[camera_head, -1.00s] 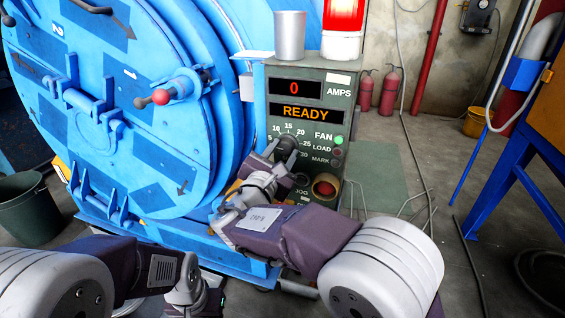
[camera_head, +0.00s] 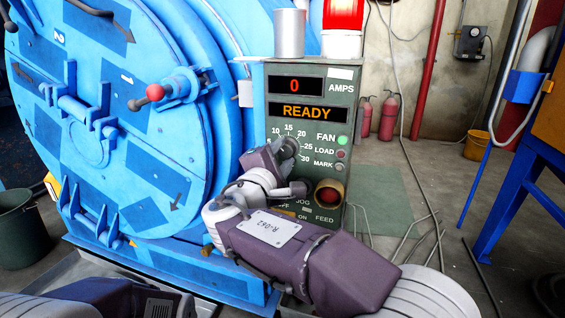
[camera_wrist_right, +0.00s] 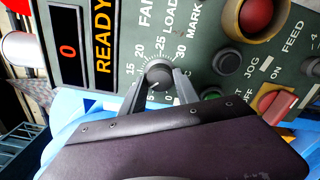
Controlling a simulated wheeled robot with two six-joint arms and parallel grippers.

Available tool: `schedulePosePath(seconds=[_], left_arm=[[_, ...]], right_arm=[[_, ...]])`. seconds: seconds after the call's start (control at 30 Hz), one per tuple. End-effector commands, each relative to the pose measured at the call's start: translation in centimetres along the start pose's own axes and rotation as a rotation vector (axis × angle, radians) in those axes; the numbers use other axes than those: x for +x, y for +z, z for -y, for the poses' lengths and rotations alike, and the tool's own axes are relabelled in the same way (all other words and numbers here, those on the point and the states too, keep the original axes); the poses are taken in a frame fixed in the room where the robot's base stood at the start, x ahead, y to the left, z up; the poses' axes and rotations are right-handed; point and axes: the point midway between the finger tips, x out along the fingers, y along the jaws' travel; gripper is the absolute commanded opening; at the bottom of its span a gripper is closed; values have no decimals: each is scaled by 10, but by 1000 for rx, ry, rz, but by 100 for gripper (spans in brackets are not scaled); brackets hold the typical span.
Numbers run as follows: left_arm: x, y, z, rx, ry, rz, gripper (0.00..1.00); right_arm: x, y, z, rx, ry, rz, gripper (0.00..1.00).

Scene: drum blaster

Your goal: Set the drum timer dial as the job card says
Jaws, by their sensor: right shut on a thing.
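The timer dial (camera_head: 290,147) is a dark round knob on the green control panel, with a number scale around it. It also shows in the right wrist view (camera_wrist_right: 159,73), where the scale is turned on its side. My right gripper (camera_head: 281,155) is shut on the dial, with one finger on each side of the knob in the right wrist view. A small pale mark shows on the knob's face, but I cannot tell which number it points at. Part of the scale is hidden by the gripper. My left gripper is out of view; no job card is readable.
The panel display (camera_head: 307,112) reads READY and the amps display (camera_head: 296,86) reads 0. A green lamp is lit by FAN (camera_head: 343,141). A big red button (camera_head: 327,196) sits below the dial. The blue drum door (camera_head: 110,110) stands at the left.

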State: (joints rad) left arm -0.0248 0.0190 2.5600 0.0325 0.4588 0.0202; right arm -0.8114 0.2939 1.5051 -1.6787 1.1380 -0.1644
Motion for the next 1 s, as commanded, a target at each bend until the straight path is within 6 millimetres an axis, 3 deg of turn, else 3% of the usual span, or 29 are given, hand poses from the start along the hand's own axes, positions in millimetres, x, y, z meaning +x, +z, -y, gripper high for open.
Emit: schedulePosePath(seconds=[0.63, 0.67, 0.73, 1.0], left_arm=[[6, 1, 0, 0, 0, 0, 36], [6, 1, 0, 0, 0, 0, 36], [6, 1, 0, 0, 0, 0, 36], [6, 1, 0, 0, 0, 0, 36]], right_arm=[[0, -1, 1, 46, -2, -1, 0], [0, -1, 1, 46, -2, -1, 40], [0, -1, 1, 45, -2, -1, 58], [0, 0, 0, 46, -1, -1, 58]])
